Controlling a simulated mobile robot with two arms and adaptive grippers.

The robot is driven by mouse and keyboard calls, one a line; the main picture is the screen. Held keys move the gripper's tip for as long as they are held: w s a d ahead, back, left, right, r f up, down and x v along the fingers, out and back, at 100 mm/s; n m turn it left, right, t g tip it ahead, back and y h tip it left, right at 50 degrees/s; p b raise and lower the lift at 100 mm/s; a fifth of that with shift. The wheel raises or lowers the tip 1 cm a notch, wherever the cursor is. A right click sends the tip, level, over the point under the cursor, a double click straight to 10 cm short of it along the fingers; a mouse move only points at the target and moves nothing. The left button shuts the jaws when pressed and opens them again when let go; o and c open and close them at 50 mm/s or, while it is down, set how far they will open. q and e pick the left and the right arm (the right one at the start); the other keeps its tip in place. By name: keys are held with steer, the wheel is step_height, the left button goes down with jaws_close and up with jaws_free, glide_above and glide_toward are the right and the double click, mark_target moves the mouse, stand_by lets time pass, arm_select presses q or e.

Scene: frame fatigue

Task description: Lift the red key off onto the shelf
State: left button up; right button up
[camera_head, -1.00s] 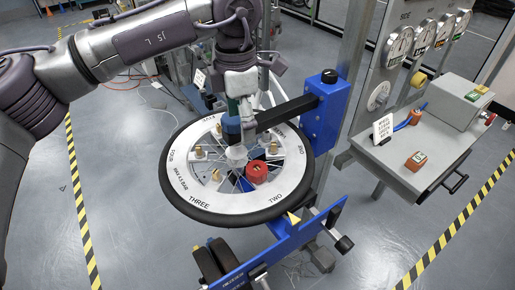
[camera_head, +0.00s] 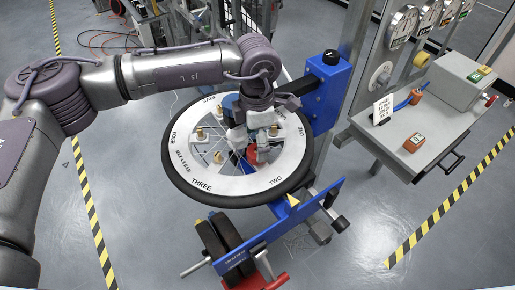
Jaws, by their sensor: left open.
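The red key (camera_head: 252,154) sits on the wheel near its hub, mostly hidden behind my gripper; only a patch of red shows. The wheel (camera_head: 205,184) is a white disc with a black tyre, labels such as TWO and THREE, spokes and several brass-coloured fittings. My left gripper (camera_head: 257,150) points down over the wheel, open, with its fingers at the red key. I cannot tell whether they touch it. The grey shelf (camera_head: 447,128) is at the right, well apart from my gripper. My right gripper is out of view.
On the shelf are an orange-red block (camera_head: 414,142), a small white sign (camera_head: 382,109), a blue-and-orange tool (camera_head: 411,98) and a grey box (camera_head: 465,80). A blue post (camera_head: 327,92) stands just right of the wheel. A blue stand (camera_head: 290,228) is in front. The shelf's front part has bare room.

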arm_select(q)
step_height(320, 180, down, 2)
steer(key=shift+f+p, duration=0.1)
steer(key=shift+p, duration=0.25)
steer(key=shift+w+f, duration=0.1)
steer(key=shift+f, duration=0.3)
steer(key=c, duration=1.2)
steer(key=shift+c, duration=0.2)
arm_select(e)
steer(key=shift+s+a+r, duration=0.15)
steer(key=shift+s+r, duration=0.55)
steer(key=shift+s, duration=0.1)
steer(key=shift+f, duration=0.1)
